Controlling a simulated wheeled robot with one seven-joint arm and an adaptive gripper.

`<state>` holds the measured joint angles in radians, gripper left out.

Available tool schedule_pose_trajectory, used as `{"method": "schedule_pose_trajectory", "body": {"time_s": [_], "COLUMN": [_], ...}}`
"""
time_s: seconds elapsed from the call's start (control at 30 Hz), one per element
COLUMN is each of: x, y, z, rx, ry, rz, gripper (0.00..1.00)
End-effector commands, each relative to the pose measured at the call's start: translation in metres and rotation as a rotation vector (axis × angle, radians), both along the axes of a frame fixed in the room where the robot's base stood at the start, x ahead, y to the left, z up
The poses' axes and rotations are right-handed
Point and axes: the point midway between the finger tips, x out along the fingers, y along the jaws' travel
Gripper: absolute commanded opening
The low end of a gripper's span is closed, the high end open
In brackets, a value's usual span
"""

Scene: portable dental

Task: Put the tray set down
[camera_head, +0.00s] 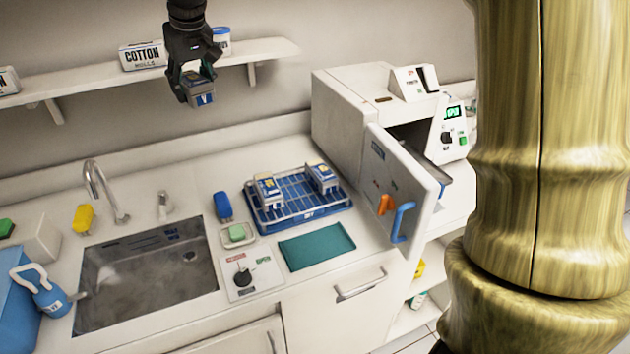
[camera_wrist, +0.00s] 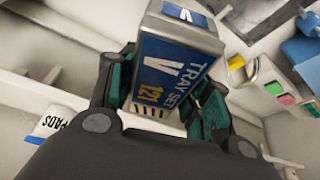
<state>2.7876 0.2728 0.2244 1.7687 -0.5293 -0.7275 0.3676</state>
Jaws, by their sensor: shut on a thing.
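My gripper (camera_head: 191,77) is shut on a tray set (camera_head: 204,98), a small box with a blue label. The wrist view shows this tray set (camera_wrist: 180,65) between the fingers, with "TRAY SET", "V" and "121" on its label, and it looks tilted there. It hangs in the air in front of the wall shelf, above the counter behind the sink. Two similar boxes, the left box (camera_head: 268,190) and the right box (camera_head: 322,177), stand on a blue wire rack (camera_head: 300,212) on the counter. A teal cloth (camera_head: 316,247) lies flat in front of the rack.
A white sterilizer (camera_head: 345,112) with its door (camera_head: 405,190) swung open stands right of the rack. A sink (camera_head: 145,280) with a faucet (camera_head: 105,190) is at left. The shelf (camera_head: 90,85) holds a cotton box (camera_head: 142,56).

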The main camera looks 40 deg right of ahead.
Motion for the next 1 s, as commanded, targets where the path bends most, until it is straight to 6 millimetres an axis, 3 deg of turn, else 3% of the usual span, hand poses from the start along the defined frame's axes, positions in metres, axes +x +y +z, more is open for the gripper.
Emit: {"method": "schedule_pose_trajectory", "body": {"time_s": [0.27,0.47,0.6,0.8,1.0], "x": [-0.038,-0.091,-0.139,-0.205,-0.242], "y": [-0.054,-0.099,-0.129,-0.16,-0.174], "z": [-0.103,-0.174,-0.213,-0.246,-0.258], "rx": [-0.012,-0.01,-0.008,-0.001,0.003], "ry": [0.019,0.023,0.022,0.012,0.0], "rz": [-0.054,-0.11,-0.156,-0.22,-0.258], "gripper": [0.17,0.17,0.17,0.17,0.17]}}
